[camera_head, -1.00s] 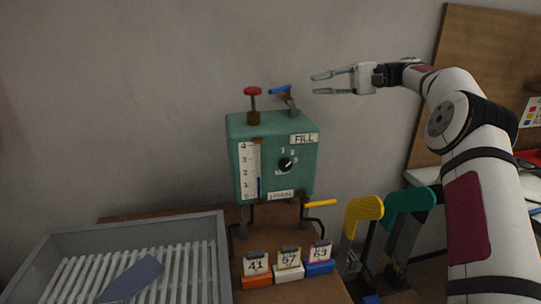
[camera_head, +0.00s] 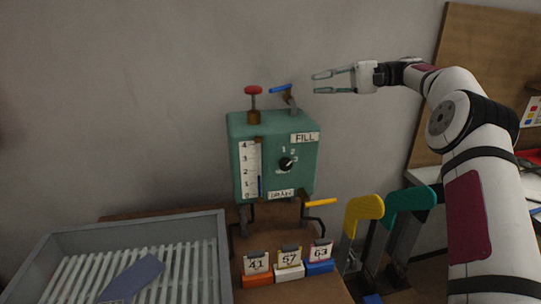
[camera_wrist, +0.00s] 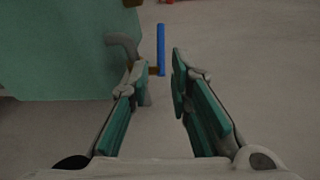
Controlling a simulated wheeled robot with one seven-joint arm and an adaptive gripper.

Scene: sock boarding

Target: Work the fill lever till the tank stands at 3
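The tank (camera_head: 247,190) is a green box standing on legs on a brown table. Its white gauge (camera_head: 244,170) runs from 0 to 4, and a short blue column (camera_head: 260,186) tops out between 1 and 2. A blue-handled lever (camera_head: 281,89) stands on top at the right, above the FILL label (camera_head: 304,138). My gripper (camera_head: 314,84) is open and empty, to the right of this lever and apart from it. In the wrist view the blue handle (camera_wrist: 160,48) shows ahead, between the lines of the open fingers.
A red knob (camera_head: 253,91) stands on the tank's top left. A dial (camera_head: 286,164) is on its front, and a yellow lever (camera_head: 321,203) at lower right. A grey tray (camera_head: 222,245), number cards and yellow and teal forms stand below. The air above the tank is clear.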

